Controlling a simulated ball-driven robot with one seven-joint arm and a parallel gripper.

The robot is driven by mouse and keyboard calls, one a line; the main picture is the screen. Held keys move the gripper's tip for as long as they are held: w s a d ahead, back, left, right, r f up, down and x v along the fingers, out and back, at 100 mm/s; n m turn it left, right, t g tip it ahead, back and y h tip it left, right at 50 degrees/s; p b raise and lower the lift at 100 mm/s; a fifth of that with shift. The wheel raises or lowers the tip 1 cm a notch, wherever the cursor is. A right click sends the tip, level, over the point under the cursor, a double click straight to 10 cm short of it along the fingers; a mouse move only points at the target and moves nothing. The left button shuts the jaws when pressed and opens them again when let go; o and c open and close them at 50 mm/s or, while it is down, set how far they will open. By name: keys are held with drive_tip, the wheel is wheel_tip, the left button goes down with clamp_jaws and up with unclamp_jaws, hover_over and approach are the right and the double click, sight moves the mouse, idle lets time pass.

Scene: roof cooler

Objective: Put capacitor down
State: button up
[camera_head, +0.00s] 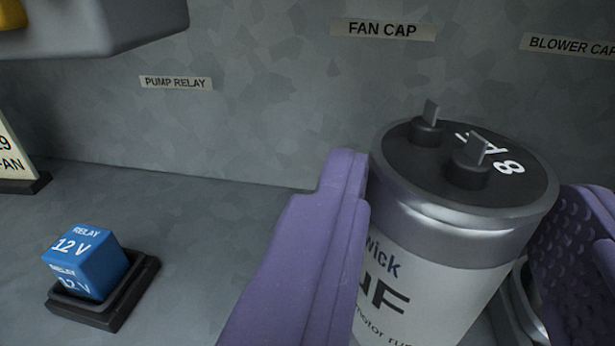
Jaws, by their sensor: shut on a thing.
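The capacitor (440,268) is a silver and white can with a black top and two metal terminals. It stands close to the camera at the right, a little tilted in the picture. My gripper (455,245) has purple fingers on both sides of it, and it is shut on the can. The lower end of the capacitor is out of the frame, so I cannot tell whether it touches anything beneath.
A blue 12 V relay (85,260) sits in a black socket (112,313) at the lower left. The back wall carries labels PUMP RELAY (176,83), FAN CAP (382,29) and BLOWER CAP (570,45). A grey body (110,28) overhangs at the upper left. The floor between relay and gripper is clear.

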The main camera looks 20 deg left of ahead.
sight(374, 213)
drive_tip(key=w+a, duration=0.2)
drive_tip(key=shift+w+a+f+b, duration=0.1)
drive_tip(key=shift+w+f+b, duration=0.1)
drive_tip(key=shift+w+b, duration=0.1)
wheel_tip(374, 213, down, 4)
drive_tip(key=shift+w+a+r+b, duration=0.1)
drive_tip(key=shift+r+b, duration=0.05)
drive_tip(key=shift+b, duration=0.95)
drive_tip(key=shift+r, duration=0.15)
drive_tip(key=shift+f, duration=0.2)
drive_tip(key=o, duration=1.3)
drive_tip(key=shift+r, duration=0.1)
